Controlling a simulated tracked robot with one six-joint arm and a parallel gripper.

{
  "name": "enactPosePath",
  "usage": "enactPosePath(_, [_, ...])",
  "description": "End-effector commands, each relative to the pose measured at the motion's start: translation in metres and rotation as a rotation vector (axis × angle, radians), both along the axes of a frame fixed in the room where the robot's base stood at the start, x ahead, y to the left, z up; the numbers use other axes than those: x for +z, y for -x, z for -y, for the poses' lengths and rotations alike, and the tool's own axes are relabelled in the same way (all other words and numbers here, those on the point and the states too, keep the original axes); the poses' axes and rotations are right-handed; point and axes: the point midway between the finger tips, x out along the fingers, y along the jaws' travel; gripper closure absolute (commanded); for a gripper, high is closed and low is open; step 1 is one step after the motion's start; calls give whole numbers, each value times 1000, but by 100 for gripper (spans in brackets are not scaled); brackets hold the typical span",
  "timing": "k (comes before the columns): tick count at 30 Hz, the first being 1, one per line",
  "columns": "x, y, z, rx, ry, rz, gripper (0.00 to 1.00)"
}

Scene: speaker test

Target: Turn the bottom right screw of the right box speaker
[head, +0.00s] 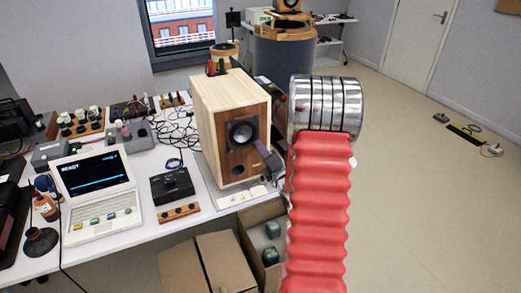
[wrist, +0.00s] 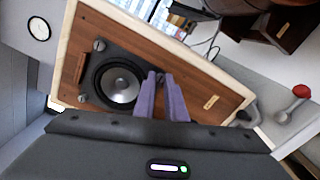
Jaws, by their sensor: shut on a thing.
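The wooden box speaker (head: 205,122) stands on the white table with its brown front turned towards the right. Its round driver (head: 243,133) sits in a dark square plate; the driver also shows in the wrist view (wrist: 118,84). Two silver screws, one (wrist: 99,45) and another (wrist: 82,98), show at the plate's left corners in the wrist view. My gripper (head: 259,145) reaches the plate's lower right corner in the head view. Its purple fingers (wrist: 160,78) are shut on the screw there, which they hide.
A white laptop-like device (head: 95,190) and a black box (head: 174,188) stand left of the speaker. Loose cables (head: 178,128) lie behind them. The floor at right is mostly clear.

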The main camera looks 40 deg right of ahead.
Motion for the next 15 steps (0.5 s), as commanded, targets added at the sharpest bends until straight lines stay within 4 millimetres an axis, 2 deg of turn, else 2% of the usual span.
enactPosePath(15, [-3, 2, 1, -7, -474, 133, 100])
